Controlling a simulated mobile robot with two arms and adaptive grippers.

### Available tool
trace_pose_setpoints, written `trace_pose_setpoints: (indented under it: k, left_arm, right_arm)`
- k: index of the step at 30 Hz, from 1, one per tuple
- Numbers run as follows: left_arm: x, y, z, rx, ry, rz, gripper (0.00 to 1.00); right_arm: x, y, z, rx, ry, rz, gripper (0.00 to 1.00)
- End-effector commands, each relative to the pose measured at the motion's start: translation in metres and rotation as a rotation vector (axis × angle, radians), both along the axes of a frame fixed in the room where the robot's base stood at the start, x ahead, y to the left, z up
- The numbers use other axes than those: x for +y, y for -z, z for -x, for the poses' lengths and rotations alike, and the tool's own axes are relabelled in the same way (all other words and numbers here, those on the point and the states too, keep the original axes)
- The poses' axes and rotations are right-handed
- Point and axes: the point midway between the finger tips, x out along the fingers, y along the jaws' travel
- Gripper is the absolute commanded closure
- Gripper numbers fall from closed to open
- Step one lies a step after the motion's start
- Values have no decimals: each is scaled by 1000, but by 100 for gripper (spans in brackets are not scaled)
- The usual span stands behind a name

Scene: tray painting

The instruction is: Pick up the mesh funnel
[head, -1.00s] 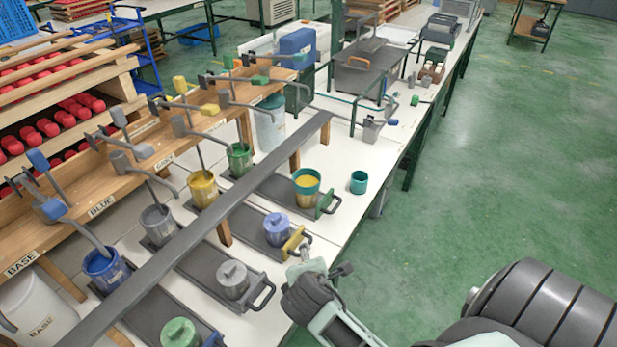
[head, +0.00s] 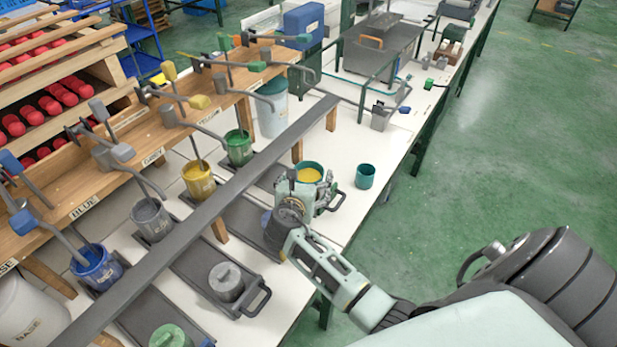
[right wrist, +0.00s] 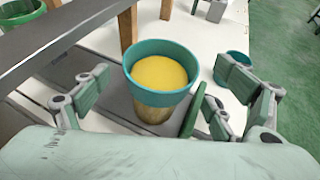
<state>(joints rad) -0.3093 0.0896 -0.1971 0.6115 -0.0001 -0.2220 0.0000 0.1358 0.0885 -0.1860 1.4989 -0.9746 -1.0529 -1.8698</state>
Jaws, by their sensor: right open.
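A teal ring-shaped piece (head: 311,166), which looks like the mesh funnel, sits on top of a gold-coloured can. In the right wrist view the teal piece (right wrist: 138,88) stands upright around a yellow surface, with the can (right wrist: 152,113) below it. I cannot make out any mesh. My right gripper (head: 310,190) is open at the near side of the can. In the wrist view its two fingers (right wrist: 163,86) stand apart, one to the left and one to the right of the teal piece, with gaps on both sides. My left gripper is not in view.
A small teal cup (head: 365,176) stands just right of the can. A long dark rail (head: 215,205) on wooden posts runs left of it. Lidded cans (head: 226,282) stand on dark trays nearer.

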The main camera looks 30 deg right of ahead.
Motion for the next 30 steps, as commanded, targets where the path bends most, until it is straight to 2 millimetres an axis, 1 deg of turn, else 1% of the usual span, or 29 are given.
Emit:
trace_pose_setpoints:
  k: [1, 3, 6, 12, 15, 17, 30]
  left_arm:
    - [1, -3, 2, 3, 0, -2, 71]
    - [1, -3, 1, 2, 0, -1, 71]
    - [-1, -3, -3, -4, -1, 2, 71]
    - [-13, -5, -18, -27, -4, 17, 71]
    - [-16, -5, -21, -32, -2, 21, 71]
    - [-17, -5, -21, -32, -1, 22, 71]
    - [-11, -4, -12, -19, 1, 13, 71]
  right_arm:
    - [-7, 0, -6, 1, 2, 3, 12]
    - [-14, 5, -12, 0, 2, 1, 12]
    - [-20, 10, -19, 0, 1, 0, 12]
    - [-23, 12, -22, -1, 1, -2, 12]
    - [-23, 12, -22, -1, 1, -2, 12]
    - [-23, 12, -22, -1, 1, -2, 17]
    - [-23, 12, -22, -1, 1, -2, 55]
